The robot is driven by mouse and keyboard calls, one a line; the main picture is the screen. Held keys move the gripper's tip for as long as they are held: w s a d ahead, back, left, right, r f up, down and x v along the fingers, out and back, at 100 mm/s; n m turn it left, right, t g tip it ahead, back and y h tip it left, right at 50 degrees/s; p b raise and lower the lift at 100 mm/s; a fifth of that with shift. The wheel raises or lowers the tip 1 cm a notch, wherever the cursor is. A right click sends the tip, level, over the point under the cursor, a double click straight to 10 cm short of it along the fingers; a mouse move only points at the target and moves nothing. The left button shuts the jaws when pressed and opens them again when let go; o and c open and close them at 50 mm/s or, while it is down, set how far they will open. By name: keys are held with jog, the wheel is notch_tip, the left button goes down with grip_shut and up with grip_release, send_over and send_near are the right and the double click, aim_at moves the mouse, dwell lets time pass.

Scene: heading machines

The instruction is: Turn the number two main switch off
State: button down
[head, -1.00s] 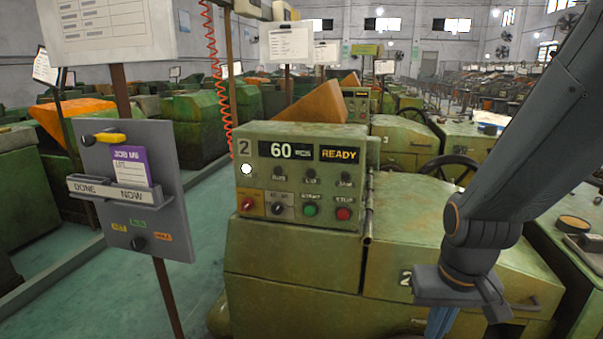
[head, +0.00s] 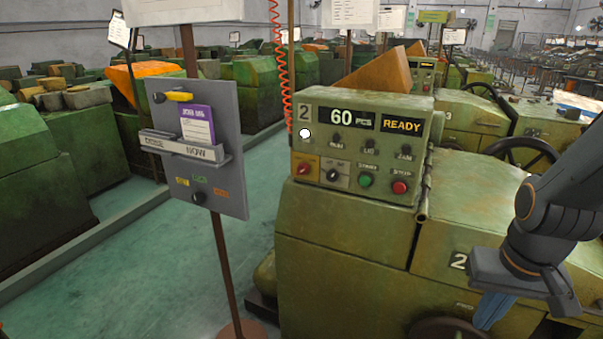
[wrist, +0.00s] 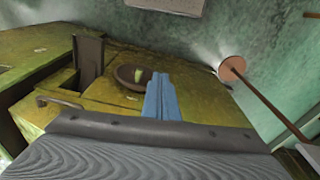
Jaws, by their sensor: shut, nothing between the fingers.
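The number 2 machine (head: 340,230) stands in the middle of the head view, its green control panel (head: 325,150) facing me. At the panel's lower left, a red rotary knob (head: 303,170) sits on a yellow-orange plate, probably the main switch; its exact pointing is too small to tell. A white lamp (head: 305,133) is lit above it. The display reads 60 PCS and READY. My gripper (head: 490,312) is shut and empty, low at the right in front of the machine, well away from the knob. Its blue fingers (wrist: 160,98) show together in the wrist view.
A grey job board (head: 225,150) on a brown post stands left of the panel, near it. A black selector (head: 332,174), green button (head: 365,181) and red button (head: 399,187) sit right of the red knob. The green floor (head: 120,280) is clear at the left.

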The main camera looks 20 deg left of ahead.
jog(key=c, duration=2.2)
grip_release()
jog(key=o, duration=0.3)
jog(key=shift+w+a, duration=0.3)
jog(key=o, duration=0.5)
jog(key=w+a+n+h, duration=0.1)
jog(key=w+a, duration=0.1)
jog(key=w, duration=0.1)
jog(key=w+a+n+h, duration=0.1)
jog(key=w+a, duration=0.2)
jog(key=w+a+h+b, duration=0.1)
jog(key=w+a, duration=0.1)
jog(key=shift+w+a+f+n, duration=0.2)
jog(key=shift+w+a+n, duration=0.05)
jog(key=shift+w+n, duration=0.15)
jog(key=shift+o, duration=0.2)
jog(key=n+t+h+b, duration=0.2)
jog(key=t+h, duration=0.1)
jog(key=t, duration=0.9)
send_near(300, 172)
jog(key=p+x, duration=0.3)
jog(key=x, duration=0.5)
jog(key=c, duration=1)
